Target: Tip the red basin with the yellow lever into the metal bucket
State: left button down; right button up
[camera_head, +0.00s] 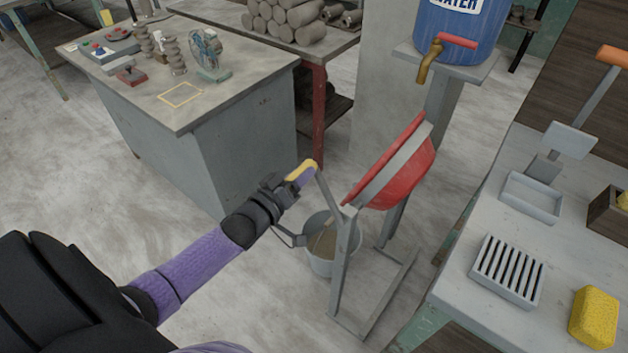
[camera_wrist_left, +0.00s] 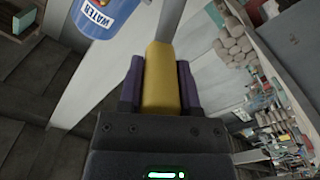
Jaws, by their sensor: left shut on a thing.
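The red basin (camera_head: 404,178) hangs in a grey metal stand in the head view and is steeply tilted, its lower side toward the left. The yellow lever (camera_head: 301,170) sits at the end of a grey bar joined to the stand. My left gripper (camera_head: 292,180) is shut on the lever; the wrist view shows the yellow grip (camera_wrist_left: 161,80) between its two purple fingers. The metal bucket (camera_head: 322,262) stands on the floor below the basin's low side, partly hidden by the stand's leg. Brownish matter shows inside it. My right gripper is not in view.
A blue water barrel (camera_head: 460,30) with a tap stands behind the basin. A table at right holds a slatted grey dish (camera_head: 506,272), a yellow sponge (camera_head: 594,316) and a small tray (camera_head: 531,197). A grey workbench (camera_head: 190,95) stands at left.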

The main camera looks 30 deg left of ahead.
pick_arm(q)
jog(key=shift+a+f+n+b, duration=0.7)
jog(key=shift+a+f+n, duration=0.1)
jog(key=shift+a+f, duration=0.3)
jog(key=shift+a, duration=0.2)
jog(key=shift+r, duration=0.1)
jog(key=shift+c, duration=1.4)
grip_release()
jog(key=shift+w, duration=0.1)
jog(key=shift+r, duration=0.1)
jog(key=s+p, duration=0.3)
jog(key=s, duration=0.7)
jog(key=shift+a, duration=0.35)
